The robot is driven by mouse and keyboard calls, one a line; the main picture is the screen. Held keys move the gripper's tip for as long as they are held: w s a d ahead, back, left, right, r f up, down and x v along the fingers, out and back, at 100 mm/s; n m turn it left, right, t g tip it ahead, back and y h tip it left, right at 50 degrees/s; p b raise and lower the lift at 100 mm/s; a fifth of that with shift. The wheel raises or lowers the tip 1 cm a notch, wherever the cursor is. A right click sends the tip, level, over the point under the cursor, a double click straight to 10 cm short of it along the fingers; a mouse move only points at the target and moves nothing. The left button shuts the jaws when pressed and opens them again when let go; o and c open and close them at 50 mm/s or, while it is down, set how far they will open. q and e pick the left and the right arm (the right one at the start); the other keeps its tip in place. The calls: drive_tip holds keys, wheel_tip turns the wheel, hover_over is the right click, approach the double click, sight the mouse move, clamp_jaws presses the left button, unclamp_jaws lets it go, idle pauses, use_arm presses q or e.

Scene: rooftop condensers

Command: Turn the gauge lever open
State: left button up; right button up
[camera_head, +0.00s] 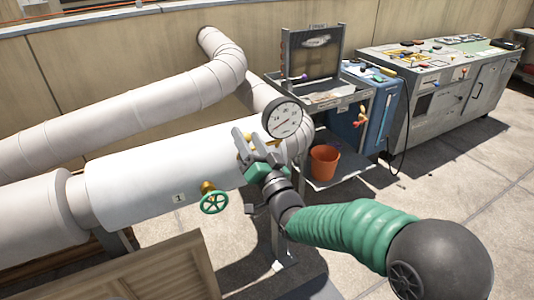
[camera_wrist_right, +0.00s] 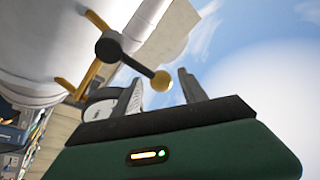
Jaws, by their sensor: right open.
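The round white gauge (camera_head: 283,118) stands on the white pipe, and part of it also shows behind my finger in the right wrist view (camera_wrist_right: 97,111). The gauge lever (camera_wrist_right: 132,62) is a dark bar with a round dark hub and a yellow ball end. It is mounted beside a yellow stem (camera_wrist_right: 86,78). My right gripper (camera_head: 254,139) is open at the lever, just left of and below the gauge. In the wrist view the ball end appears between its fingertips (camera_wrist_right: 160,84); contact cannot be told. My left gripper is out of view.
A green handwheel valve (camera_head: 214,202) sticks out of the pipe's front near a label. A metal cart (camera_head: 330,100) with an orange bucket (camera_head: 324,161) stands behind. A grey workbench (camera_head: 450,85) is at the back right. Paved floor at right is clear.

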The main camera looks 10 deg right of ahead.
drive_tip(key=b+v, duration=0.8)
drive_tip(key=v, duration=0.8)
drive_tip(key=shift+r, duration=0.15)
drive_tip(key=shift+d, duration=0.2)
